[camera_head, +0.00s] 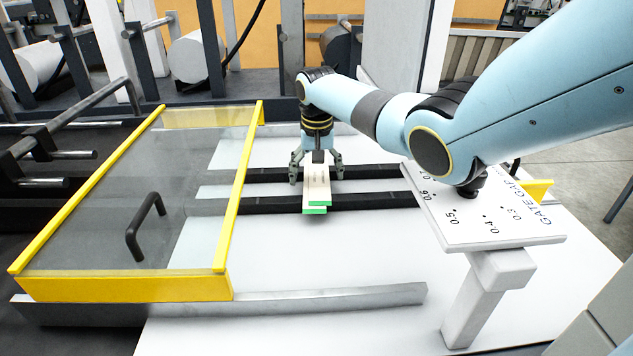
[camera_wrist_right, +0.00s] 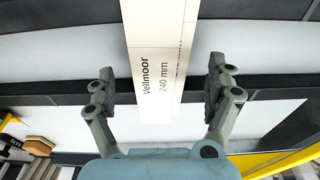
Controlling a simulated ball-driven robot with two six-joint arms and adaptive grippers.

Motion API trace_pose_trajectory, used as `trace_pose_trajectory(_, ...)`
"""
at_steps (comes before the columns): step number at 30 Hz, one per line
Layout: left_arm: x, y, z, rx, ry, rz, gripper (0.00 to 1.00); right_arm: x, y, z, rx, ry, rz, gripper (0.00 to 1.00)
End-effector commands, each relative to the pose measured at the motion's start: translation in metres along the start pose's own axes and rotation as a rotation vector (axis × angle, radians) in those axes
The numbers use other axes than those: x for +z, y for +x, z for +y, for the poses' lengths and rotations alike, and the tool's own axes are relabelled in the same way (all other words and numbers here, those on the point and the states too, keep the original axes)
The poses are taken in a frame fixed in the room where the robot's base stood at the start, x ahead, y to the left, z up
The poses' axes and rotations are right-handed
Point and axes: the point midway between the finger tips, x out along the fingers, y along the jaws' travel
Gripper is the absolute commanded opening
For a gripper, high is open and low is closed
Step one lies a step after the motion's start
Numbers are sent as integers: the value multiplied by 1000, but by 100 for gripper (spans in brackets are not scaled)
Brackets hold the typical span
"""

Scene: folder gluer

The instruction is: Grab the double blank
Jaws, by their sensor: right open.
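The double blank (camera_head: 317,194) is a narrow cream strip with green near ends, one slightly offset from the other. It lies across the dark rails in the middle of the head view. In the right wrist view the blank (camera_wrist_right: 157,40) reads "Vellmoor 240 mm" and runs up the middle of the picture. My right gripper (camera_head: 316,177) is above the blank's far part, fingers pointing down. In the right wrist view its open fingers (camera_wrist_right: 160,85) stand one on each side of the blank, with a gap on both sides. My left gripper is out of view.
A yellow-framed clear guard (camera_head: 222,225) with a black handle stands left of the blank. A tilted white gate-gap sign (camera_head: 490,230) on a post stands to the right. A metal bar (camera_head: 340,298) lies in front. The white surface between is clear.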

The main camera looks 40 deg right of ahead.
Motion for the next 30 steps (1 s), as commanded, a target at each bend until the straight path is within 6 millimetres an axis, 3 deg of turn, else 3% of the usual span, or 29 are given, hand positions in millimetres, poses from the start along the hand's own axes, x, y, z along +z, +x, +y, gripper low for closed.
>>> trace_pose_trajectory(6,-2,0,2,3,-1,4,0,0,0,0,0,0,1,85)
trace_pose_trajectory(17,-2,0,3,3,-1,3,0,0,0,0,0,0,0,39)
trace_pose_trajectory(25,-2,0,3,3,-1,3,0,0,-2,0,0,0,1,38)
trace_pose_trajectory(30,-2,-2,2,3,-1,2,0,-2,-13,0,-1,1,2,38)
